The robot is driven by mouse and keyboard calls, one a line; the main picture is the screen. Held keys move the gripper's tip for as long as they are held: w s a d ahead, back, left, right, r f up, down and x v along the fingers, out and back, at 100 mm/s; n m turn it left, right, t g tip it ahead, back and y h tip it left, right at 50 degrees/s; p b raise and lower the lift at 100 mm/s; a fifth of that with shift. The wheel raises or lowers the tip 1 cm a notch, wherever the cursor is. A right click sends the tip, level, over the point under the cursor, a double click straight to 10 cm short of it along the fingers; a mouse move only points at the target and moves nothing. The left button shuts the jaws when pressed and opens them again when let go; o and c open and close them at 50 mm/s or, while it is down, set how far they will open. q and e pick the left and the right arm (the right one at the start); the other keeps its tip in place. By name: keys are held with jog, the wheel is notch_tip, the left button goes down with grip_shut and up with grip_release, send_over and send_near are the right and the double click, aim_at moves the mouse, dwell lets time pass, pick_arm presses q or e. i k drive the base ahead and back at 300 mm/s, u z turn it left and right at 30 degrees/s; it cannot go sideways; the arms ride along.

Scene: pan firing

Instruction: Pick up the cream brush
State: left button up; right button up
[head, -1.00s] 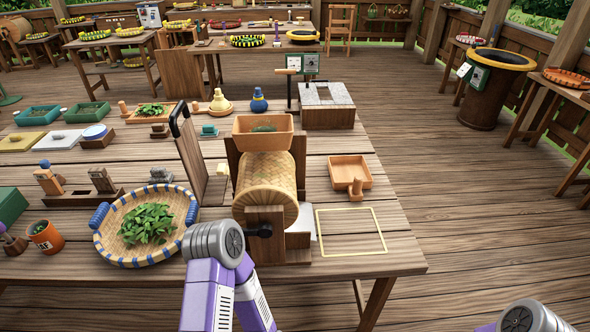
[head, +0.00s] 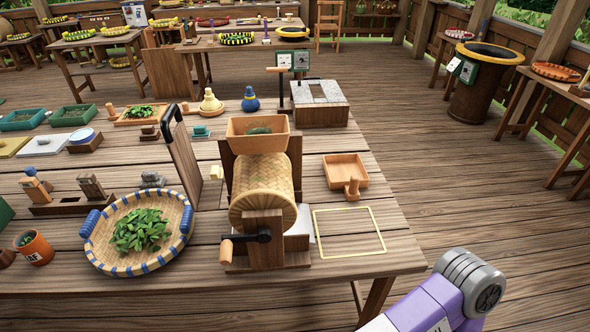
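I cannot clearly make out which object is the cream brush. A dark wooden rest (head: 72,205) at the left of the table holds small upright pieces. One piece (head: 36,187) is tan with a blue part beside it, and another (head: 91,187) is grey-brown; they are too small to identify surely. A small pale block (head: 216,172) lies beside the roller drum. Neither of my grippers is in view. Only a purple and grey link of my own arm shows at the lower right.
A blue-handled basket of green leaves (head: 98,257) sits front left, next to an orange cup (head: 36,248). A woven drum machine (head: 263,187) with a crank stands mid-table. A yellow outlined square (head: 349,233) is empty. A small tray (head: 345,170) lies behind it.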

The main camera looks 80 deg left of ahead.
aim_at(216, 172)
jog(key=z, duration=0.4)
jog(key=k, duration=2.35)
jog(key=u, duration=1.55)
